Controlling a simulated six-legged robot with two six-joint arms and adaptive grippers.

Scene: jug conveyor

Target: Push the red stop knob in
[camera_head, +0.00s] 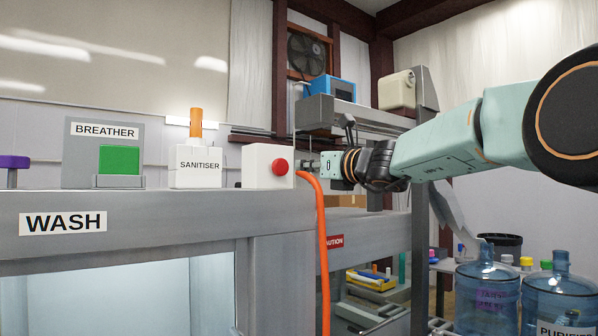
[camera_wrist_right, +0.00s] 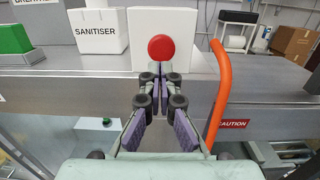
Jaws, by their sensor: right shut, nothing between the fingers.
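The red stop knob (camera_head: 280,167) sits on the front of a white box (camera_head: 257,160) on top of the steel wash cabinet. In the right wrist view the round knob (camera_wrist_right: 161,48) is straight ahead, just beyond the fingertips. My right gripper (camera_head: 306,166) comes in from the right in the head view, with its fingers pointing at the knob. It also shows in the right wrist view (camera_wrist_right: 160,70), shut and empty. The tips are close to the knob; whether they touch it I cannot tell. My left gripper is in neither view.
An orange hose (camera_head: 323,240) hangs beside the knob box, close under my right gripper. A sanitiser bottle (camera_head: 196,165) and a green breather block (camera_head: 119,160) stand to the left on the cabinet (camera_head: 170,205). Blue water jugs (camera_head: 487,290) stand at lower right.

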